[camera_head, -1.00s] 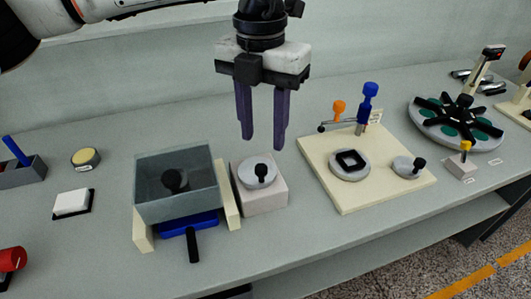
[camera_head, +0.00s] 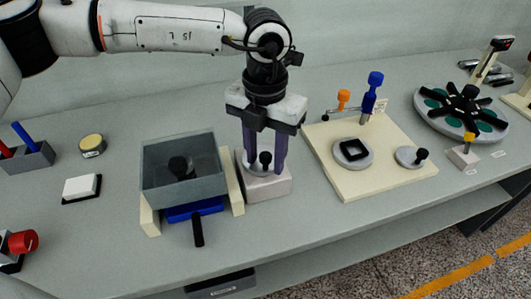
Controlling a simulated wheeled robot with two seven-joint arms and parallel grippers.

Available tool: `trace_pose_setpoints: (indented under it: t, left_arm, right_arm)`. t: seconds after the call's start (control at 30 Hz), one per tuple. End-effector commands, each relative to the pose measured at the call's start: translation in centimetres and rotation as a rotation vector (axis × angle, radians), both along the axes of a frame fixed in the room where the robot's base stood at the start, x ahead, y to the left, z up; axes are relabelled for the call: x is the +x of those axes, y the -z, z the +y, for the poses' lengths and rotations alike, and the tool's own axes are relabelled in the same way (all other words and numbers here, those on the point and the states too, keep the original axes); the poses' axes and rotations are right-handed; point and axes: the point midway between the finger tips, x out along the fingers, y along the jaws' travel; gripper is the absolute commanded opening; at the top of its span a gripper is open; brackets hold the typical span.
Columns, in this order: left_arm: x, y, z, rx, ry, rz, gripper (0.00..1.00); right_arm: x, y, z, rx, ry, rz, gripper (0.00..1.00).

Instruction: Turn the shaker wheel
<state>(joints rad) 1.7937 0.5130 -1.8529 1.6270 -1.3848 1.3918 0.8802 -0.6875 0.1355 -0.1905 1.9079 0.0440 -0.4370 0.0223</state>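A small grey wheel (camera_head: 259,171) with an upright black knob (camera_head: 265,159) sits on a white block (camera_head: 267,187). The block stands right beside a tinted clear box (camera_head: 184,185), which has another black knob inside, a blue part (camera_head: 195,207) below and a black handle (camera_head: 198,230) in front. My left gripper (camera_head: 266,167) points down over the wheel. Its two purple fingers are apart, one on each side of the knob, with gaps visible. The fingers hide part of the wheel; whether the tips touch it I cannot tell. My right gripper is not in view.
A cream board (camera_head: 345,187) with a round dish (camera_head: 352,153), orange and blue knobs and a small disc stands to the right. A round carousel (camera_head: 461,113) is further right. A white pad (camera_head: 82,187) and red knob (camera_head: 24,241) are at left. The front middle table is clear.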

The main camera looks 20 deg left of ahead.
Motion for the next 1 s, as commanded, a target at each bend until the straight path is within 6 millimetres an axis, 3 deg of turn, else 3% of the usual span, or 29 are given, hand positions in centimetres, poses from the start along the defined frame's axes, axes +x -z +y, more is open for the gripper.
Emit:
trace_pose_setpoints:
  t: [0.07, 0.27, 0.67, 1.0]
  left_arm:
    - [0.0, 0.0, 0.0, 0.0, 0.0, 0.0, 0.35]
    - [0.0, 0.0, 0.0, 0.0, 0.0, 0.0, 0.01]
    - [-0.1, 0.1, 0.1, -0.002, 0.063, 0.0, 0.0]
    - [-0.4, 0.3, 0.8, -0.003, 0.317, 0.001, 0.0]
  right_arm:
    - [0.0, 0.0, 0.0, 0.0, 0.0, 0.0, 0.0]
    - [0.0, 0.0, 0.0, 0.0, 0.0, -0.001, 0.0]
    - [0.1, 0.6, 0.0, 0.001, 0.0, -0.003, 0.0]
    - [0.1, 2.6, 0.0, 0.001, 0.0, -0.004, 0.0]
